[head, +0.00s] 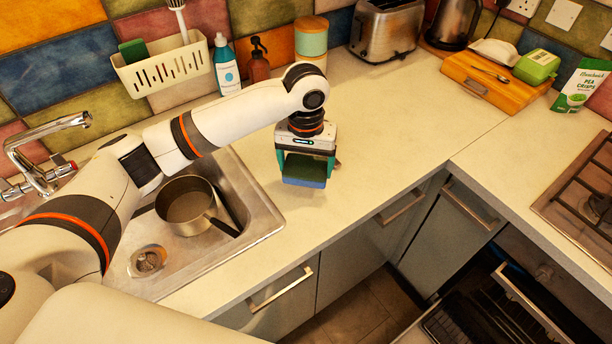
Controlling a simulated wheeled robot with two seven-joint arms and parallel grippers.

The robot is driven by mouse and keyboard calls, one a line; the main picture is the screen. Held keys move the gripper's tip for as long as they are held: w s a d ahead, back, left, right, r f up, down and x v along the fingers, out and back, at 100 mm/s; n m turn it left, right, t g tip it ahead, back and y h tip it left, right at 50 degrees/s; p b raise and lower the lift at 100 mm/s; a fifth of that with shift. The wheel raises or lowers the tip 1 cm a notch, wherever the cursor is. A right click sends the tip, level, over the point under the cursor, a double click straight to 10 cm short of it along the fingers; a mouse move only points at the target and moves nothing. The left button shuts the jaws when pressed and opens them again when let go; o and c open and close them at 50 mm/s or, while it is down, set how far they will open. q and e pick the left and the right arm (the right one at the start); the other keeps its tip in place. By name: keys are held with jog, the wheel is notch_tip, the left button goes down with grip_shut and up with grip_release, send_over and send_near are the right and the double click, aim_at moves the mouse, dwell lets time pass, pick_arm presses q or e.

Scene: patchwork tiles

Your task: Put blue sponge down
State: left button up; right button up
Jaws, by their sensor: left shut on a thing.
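The blue sponge (304,171) has a green scouring layer on top and a blue side. My left gripper (306,166) is shut on it, with a teal finger on either side. The sponge is at or just above the pale countertop (362,150), to the right of the sink; I cannot tell if it touches. My right gripper does not show.
A metal pot (186,208) stands in the sink (262,212). A white caddy (163,70), a blue-labelled bottle (226,66), a brown dispenser (259,62) and a toaster (384,30) line the wall. The counter right of the gripper is clear.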

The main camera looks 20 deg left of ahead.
aim_at(305, 167)
pick_arm(q)
jog(key=shift+s+a+f, duration=0.15)
jog(key=shift+f, duration=0.75)
notch_tip(305, 167, down, 5)
jog(key=shift+p, duration=0.45)
jog(key=shift+w, duration=0.2)
jog(key=o, duration=0.7)
jog(key=shift+f, duration=0.15)
notch_tip(305, 167, up, 12)
jog(key=shift+r+b, duration=0.2)
jog(key=shift+b, duration=0.75)
jog(key=shift+f, duration=0.1)
